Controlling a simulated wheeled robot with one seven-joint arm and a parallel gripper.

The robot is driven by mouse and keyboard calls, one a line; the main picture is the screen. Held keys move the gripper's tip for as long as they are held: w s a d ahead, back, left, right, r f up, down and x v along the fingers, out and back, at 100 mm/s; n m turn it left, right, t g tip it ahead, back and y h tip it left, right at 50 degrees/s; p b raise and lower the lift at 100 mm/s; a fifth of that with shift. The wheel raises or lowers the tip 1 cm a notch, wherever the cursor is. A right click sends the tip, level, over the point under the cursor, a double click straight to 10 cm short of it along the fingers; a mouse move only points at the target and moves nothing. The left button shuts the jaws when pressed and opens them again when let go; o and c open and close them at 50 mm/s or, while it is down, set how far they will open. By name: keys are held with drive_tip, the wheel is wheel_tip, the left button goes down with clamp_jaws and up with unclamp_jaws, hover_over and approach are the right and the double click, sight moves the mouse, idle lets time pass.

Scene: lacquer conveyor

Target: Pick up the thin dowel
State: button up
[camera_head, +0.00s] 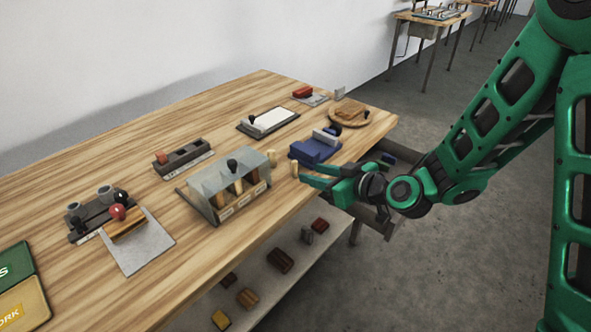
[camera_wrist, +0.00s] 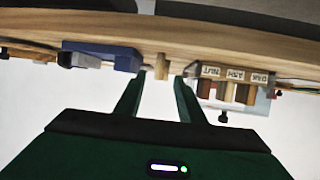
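Two short pale wooden pegs stand on the table near the clear box's right end in the head view: one nearer my gripper (camera_head: 295,170), the other (camera_head: 272,157) further left. I cannot tell which is the thin dowel. My gripper (camera_head: 306,177) reaches in from the right, low over the table edge. In the wrist view, a peg (camera_wrist: 161,67) shows between the tips of my open gripper (camera_wrist: 160,78), a little beyond them. Nothing is held. The second peg is not clearly seen there.
The clear-fronted box (camera_head: 231,188) with labelled compartments stands left of the pegs; it also shows in the wrist view (camera_wrist: 233,73). A blue block-like device (camera_head: 315,149) stands behind my gripper. A round wooden board (camera_head: 348,114) lies further back. A lower shelf holds several blocks.

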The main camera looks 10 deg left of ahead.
sight(295, 177)
drive_tip(key=x, duration=0.9)
drive_tip(key=shift+w+r, duration=0.1)
drive_tip(key=shift+w, duration=0.05)
clamp_jaws()
